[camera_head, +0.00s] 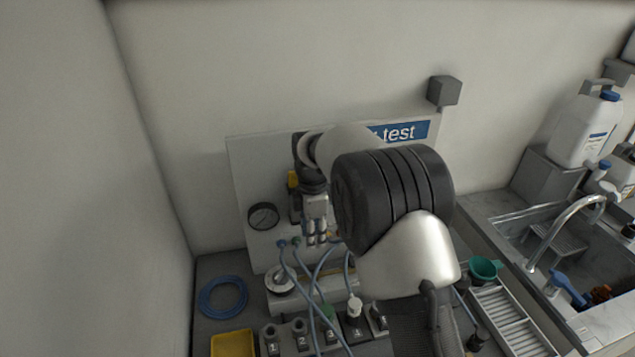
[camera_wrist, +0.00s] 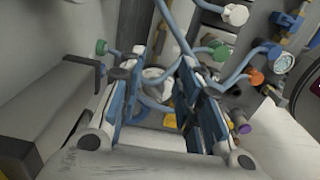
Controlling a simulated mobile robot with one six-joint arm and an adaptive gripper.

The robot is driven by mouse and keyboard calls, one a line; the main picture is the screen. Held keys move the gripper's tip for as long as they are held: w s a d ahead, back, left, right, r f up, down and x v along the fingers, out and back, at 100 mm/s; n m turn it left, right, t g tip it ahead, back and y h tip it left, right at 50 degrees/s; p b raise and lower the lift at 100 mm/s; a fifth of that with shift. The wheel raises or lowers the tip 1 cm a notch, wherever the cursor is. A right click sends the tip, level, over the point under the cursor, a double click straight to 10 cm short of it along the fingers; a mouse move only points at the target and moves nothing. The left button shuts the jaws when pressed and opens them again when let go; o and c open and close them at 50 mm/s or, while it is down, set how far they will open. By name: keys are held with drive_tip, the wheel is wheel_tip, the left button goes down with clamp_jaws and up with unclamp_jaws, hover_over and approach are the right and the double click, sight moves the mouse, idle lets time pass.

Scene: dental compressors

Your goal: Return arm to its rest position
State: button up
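My gripper (camera_head: 316,232) is in front of the white test panel (camera_head: 245,165), above the bench with the hoses. Blue hoses (camera_wrist: 180,30) pass beyond and between the fingers. I see nothing clearly held, though the hoses partly overlap the fingertips.
A pressure gauge (camera_head: 263,216) is on the panel. Numbered sockets (camera_head: 302,334), a yellow tray (camera_head: 233,343) and a coiled blue hose (camera_head: 222,297) are on the bench. A sink (camera_head: 585,255) with a tap and a white jug (camera_head: 588,125) are at right. Open wall is above.

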drive_tip(key=s+d+r+m+t, duration=0.1)
drive_tip(key=s+d+r+m, duration=0.4)
drive_tip(key=s+r, duration=0.3)
drive_tip(key=s+d+r+m+t, duration=0.1)
drive_tip(key=s+d+r+m, duration=0.45)
drive_tip(key=r, duration=0.35)
drive_tip(key=s+d+m+t, duration=0.1)
drive_tip(key=s+d+m, duration=0.1)
drive_tip(key=s, duration=0.5)
drive_tip(key=s+d+f+m, duration=0.1)
drive_tip(key=s+d+m, duration=0.1)
drive_tip(key=s+m, duration=0.3)
drive_tip(key=s+d+m+t, duration=0.1)
drive_tip(key=s+m, duration=0.3)
drive_tip(key=s, duration=0.5)
drive_tip(key=shift+d+f+t+b, duration=0.15)
drive_tip(key=shift+d+t+b, duration=0.25)
drive_tip(key=shift+d, duration=0.45)
drive_tip(key=shift+s, duration=0.1)
